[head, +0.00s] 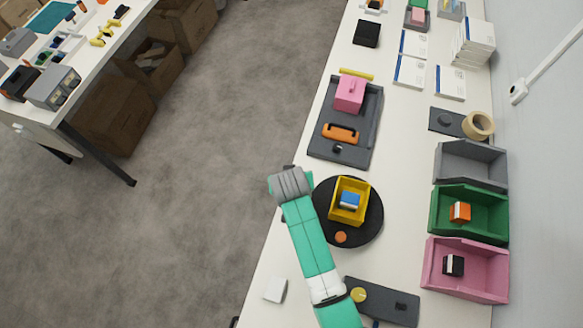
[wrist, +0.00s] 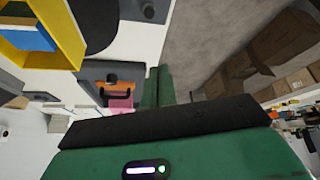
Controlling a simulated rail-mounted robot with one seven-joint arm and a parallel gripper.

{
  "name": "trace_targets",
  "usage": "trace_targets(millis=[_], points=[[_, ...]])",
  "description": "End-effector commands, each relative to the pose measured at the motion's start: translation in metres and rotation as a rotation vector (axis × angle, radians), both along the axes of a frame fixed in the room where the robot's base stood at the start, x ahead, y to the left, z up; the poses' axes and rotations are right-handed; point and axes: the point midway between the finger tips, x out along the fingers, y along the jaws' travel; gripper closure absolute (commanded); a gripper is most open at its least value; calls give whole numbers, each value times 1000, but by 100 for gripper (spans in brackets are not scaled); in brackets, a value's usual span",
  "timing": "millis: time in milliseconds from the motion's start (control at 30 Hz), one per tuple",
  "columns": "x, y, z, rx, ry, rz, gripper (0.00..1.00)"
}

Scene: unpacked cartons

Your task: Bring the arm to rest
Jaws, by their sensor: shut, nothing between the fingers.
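My teal arm reaches up from the bottom of the head view to a grey wrist (head: 291,184) at the left edge of the white table. My gripper (wrist: 158,88) shows in the wrist view as two green fingers closed together with nothing between them. In the head view it is mostly hidden by the wrist. A black round turntable (head: 373,218) lies just right of the wrist. A yellow bin (head: 348,217) with a blue block (head: 349,200) in it stands on the turntable, apart from my gripper. The bin also shows in the wrist view (wrist: 72,30).
A dark tray (head: 364,118) with a pink box (head: 349,93) and an orange handle (head: 341,133) lies beyond the turntable. Grey (head: 470,160), green (head: 489,226) and pink (head: 487,283) bins line the right side. Left of the table is open floor (head: 200,170).

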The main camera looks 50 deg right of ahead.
Motion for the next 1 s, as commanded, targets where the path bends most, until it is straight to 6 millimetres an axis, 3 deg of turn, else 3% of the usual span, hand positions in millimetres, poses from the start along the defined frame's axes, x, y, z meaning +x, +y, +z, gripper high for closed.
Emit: trace_targets(millis=[167,833,933,1000], points=[[-6,7,11,0,0,-1,100],[-4,8,15,-3,-8,4,100],[28,15,57,-51,-108,58,100],[60,27,108,-105,-225,117,100]])
